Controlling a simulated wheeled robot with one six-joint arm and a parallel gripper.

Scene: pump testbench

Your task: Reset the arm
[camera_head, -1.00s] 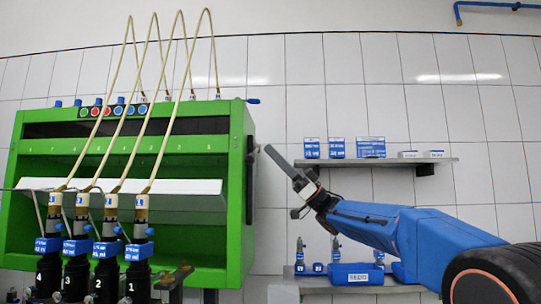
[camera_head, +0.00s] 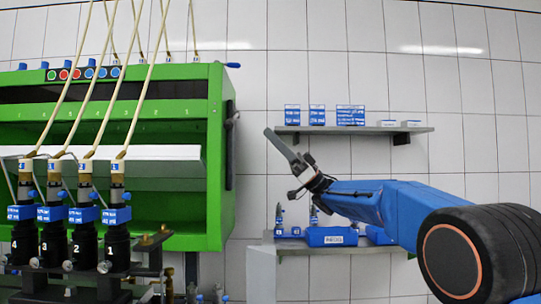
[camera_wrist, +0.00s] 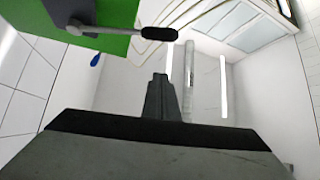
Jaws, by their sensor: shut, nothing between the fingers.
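My gripper (camera_head: 283,146) is at the end of my blue arm, raised in front of the tiled wall and to the right of the green testbench (camera_head: 218,180). Its fingers are together, point up and to the left, and hold nothing. In the wrist view my gripper (camera_wrist: 160,82) shows as a dark narrow shape in the middle, with a wall and ceiling lights beyond it. The black-ended lever (camera_wrist: 158,33) on the green bench shows at the top of the wrist view, apart from the fingers.
An upper shelf (camera_head: 360,130) with blue and white boxes is on the wall behind my gripper. A lower shelf (camera_head: 385,247) holds a blue bin (camera_head: 332,236) and small parts. Several numbered black pumps (camera_head: 85,245) with hoses stand at the lower left. Bare wall lies between bench and shelves.

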